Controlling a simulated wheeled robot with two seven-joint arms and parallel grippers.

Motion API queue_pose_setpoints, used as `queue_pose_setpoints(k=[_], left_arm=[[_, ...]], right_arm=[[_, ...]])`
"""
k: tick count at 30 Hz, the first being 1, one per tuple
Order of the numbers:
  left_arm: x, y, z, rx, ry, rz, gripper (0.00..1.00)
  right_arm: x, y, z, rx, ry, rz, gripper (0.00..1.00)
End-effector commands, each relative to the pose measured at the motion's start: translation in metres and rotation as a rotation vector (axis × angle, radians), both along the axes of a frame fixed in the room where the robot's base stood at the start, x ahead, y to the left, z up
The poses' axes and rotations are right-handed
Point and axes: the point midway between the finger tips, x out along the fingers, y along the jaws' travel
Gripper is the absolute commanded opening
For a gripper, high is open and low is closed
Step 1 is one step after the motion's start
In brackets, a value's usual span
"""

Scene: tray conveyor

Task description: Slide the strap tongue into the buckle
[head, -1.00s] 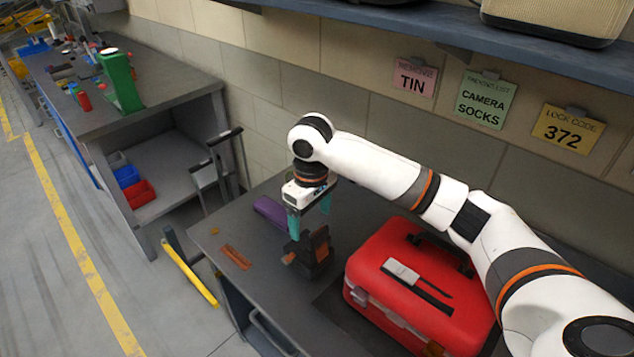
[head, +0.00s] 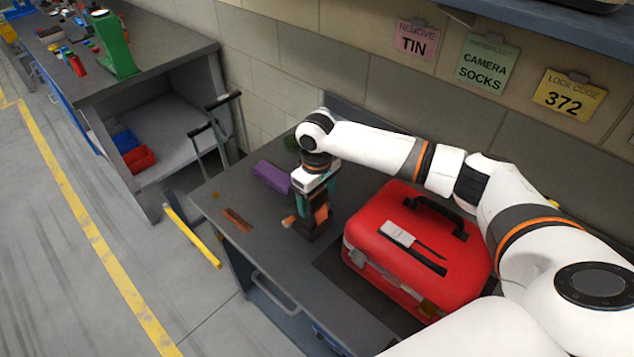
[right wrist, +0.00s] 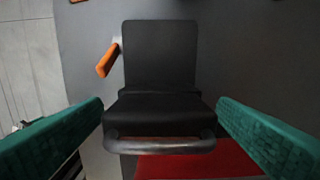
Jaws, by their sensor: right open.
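My right gripper (head: 314,196) is open, its teal fingers low at a black and orange device (head: 311,222) on the grey table. In the right wrist view the black device (right wrist: 160,55), with a dark bar handle, lies between the spread fingers, apart from both. An orange piece (right wrist: 107,60) sticks out at its left. A red case (head: 365,245) with a black handle lies to the right. On its lid are a pale grey piece (head: 398,233) with a thin dark strip and a black strip (head: 412,261); I cannot tell whether these are buckle and tongue. My left gripper is not in view.
A purple object (head: 272,177) lies behind the device, and a brown piece (head: 237,220) lies near the table's left edge. Table (head: 255,243) is clear at the front left. A tiled wall with paper notes (head: 487,65) stands behind.

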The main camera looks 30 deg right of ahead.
Motion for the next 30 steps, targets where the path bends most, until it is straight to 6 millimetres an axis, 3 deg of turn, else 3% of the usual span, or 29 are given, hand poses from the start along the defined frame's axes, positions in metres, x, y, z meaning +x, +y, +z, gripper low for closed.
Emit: queue_pose_setpoints(k=[11,20,30], left_arm=[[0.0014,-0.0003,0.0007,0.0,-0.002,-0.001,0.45],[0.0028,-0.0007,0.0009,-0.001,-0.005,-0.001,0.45],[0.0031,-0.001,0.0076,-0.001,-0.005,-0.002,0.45]], right_arm=[[-0.0001,0.0001,-0.0053,0.0,0.0,0.0,0.8],[-0.0002,0.0002,-0.005,0.0,0.0,0.0,0.32],[-0.0001,0.0002,0.001,0.001,0.0,0.0,0.32]])
